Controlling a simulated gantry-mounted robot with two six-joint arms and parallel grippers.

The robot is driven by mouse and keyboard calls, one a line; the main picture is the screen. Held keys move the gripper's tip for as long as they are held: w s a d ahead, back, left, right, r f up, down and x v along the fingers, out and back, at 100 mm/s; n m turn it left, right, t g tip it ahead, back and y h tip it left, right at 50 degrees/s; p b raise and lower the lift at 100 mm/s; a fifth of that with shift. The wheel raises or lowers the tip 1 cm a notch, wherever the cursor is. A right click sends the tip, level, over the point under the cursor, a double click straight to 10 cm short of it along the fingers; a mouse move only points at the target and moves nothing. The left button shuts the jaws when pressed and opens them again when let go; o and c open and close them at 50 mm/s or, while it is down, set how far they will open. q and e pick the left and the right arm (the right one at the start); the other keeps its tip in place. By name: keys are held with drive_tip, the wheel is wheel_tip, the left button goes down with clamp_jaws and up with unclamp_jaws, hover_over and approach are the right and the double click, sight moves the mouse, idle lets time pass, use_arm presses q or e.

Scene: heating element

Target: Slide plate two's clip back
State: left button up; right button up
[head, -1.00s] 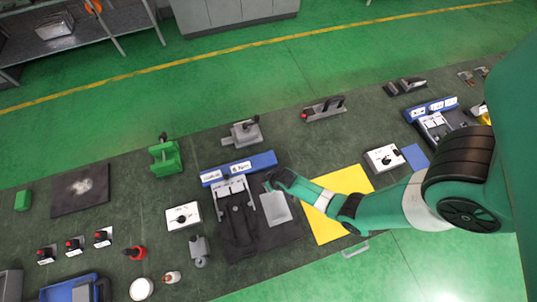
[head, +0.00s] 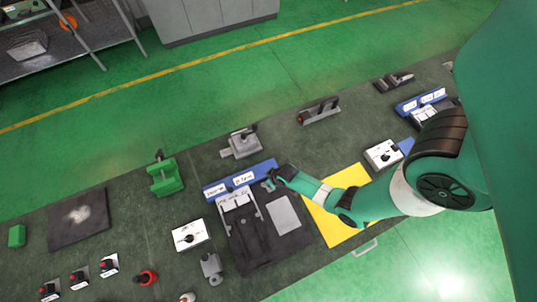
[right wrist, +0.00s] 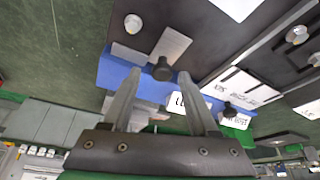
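A blue bar (head: 215,191) with white labels runs along the back of a dark fixture (head: 262,252) in the head view. A grey plate (head: 284,215) lies on the fixture's right side. My right gripper (head: 268,185) is at the bar's right end. In the right wrist view, the blue bar (right wrist: 112,72) carries a grey metal clip (right wrist: 170,47) with a black knob (right wrist: 162,69). The gripper's fingers (right wrist: 161,76) are apart, one on each side of the knob, with gaps showing. I cannot tell which plate number this is. My left gripper is out of view.
A second black knob (right wrist: 229,110) stands near a white label. A white control box (head: 190,235) is left of the fixture. A yellow mat (head: 335,222) and another white box (head: 383,154) are to the right. A grey device (head: 241,143) stands behind the bar.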

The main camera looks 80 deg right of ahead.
drive_tip(key=p+v, duration=0.6)
drive_tip(key=v, duration=0.5)
drive_tip(key=shift+r, duration=0.3)
drive_tip(key=shift+a, duration=0.1)
